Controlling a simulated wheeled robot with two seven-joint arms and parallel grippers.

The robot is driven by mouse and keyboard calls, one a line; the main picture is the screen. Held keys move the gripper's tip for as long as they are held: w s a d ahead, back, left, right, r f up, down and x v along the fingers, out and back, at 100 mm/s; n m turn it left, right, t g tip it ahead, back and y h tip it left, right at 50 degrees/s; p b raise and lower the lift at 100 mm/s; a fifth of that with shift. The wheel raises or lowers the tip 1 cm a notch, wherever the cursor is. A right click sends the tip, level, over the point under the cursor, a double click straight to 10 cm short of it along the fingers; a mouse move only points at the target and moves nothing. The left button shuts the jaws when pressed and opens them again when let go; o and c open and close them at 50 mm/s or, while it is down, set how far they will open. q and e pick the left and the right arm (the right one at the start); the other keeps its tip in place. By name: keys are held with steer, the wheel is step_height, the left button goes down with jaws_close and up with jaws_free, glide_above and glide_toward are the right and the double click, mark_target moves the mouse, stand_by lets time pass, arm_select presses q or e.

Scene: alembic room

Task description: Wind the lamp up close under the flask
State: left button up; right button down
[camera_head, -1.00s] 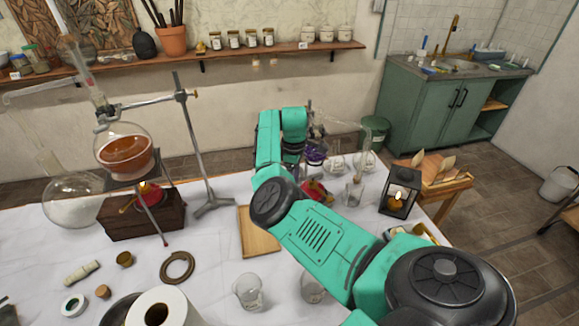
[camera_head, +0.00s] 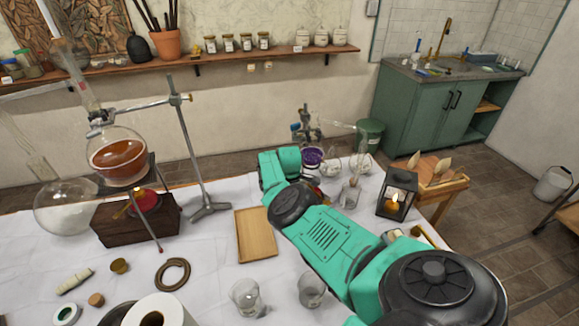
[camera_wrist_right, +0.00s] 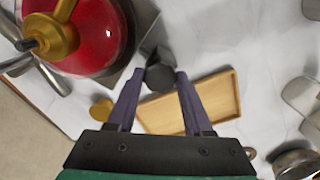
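A red lamp (camera_wrist_right: 85,30) with a brass burner (camera_wrist_right: 50,35) fills the upper left of the right wrist view, beside a grey metal plate. A dark knob (camera_wrist_right: 159,77) lies between the fingertips of my right gripper (camera_wrist_right: 158,73), which looks open around it; contact is unclear. In the head view my arm hides this gripper and most of that lamp. A flask with purple contents (camera_head: 312,157) stands just behind the arm. At left, a round flask with orange-brown liquid (camera_head: 118,158) hangs clamped above another red lamp (camera_head: 146,200). My left gripper is out of view.
A wooden tray (camera_head: 256,236) lies left of my right arm. Two empty beakers (camera_head: 246,298) stand in front. A lantern (camera_head: 397,193) stands to the right. A metal stand (camera_head: 188,140) rises left of the tray. Glassware crowds the table behind the arm.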

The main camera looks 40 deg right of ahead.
steer(key=shift+m, duration=0.3)
steer(key=m, duration=0.3)
steer(key=shift+m, duration=0.3)
steer(key=m, duration=0.9)
steer(key=shift+m, duration=0.4)
steer(key=m, duration=0.4)
steer(key=shift+r+p, duration=0.1)
steer(key=shift+p, duration=0.2)
steer(key=shift+w+m, duration=0.1)
steer(key=shift+m, duration=0.2)
steer(key=c, duration=0.6)
jaws_free()
